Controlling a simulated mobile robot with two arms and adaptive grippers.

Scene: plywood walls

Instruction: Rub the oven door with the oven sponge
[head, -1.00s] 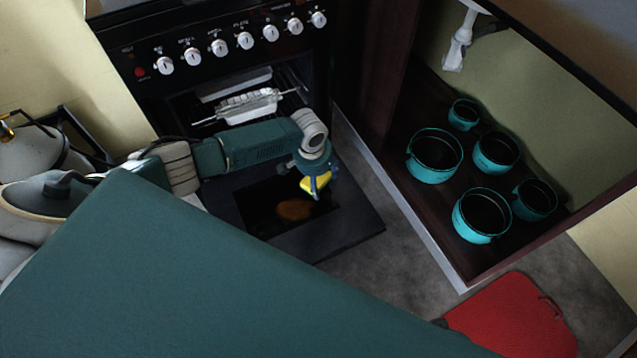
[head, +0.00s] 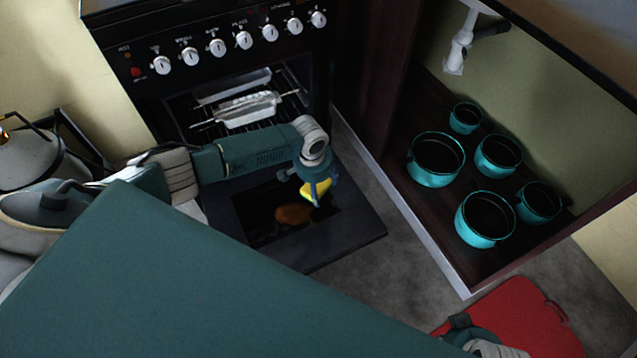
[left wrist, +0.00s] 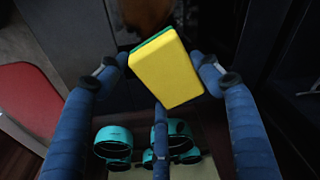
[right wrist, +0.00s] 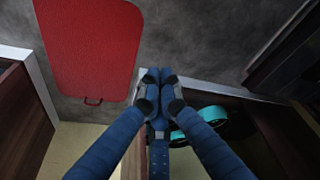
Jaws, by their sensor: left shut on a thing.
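The oven door (head: 345,235) is folded down flat, with a brown stain (head: 293,214) on its dark glass. My left gripper (head: 316,188) is over the door, near the stain's upper right. It is shut on the oven sponge (head: 318,193), which is yellow with a green layer. In the left wrist view the sponge (left wrist: 166,68) sits between the two fingertips. I cannot tell from the head view whether the sponge touches the glass. My right gripper (right wrist: 160,78) has its fingertips together with nothing seen between them; part of that arm shows at the head view's lower right.
The oven (head: 225,55) holds a rack with a light tray (head: 250,108). To the right, an open cabinet (head: 455,265) holds several teal pots (head: 436,160). A red board (head: 515,315) lies on the grey floor. My left arm crosses above the door.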

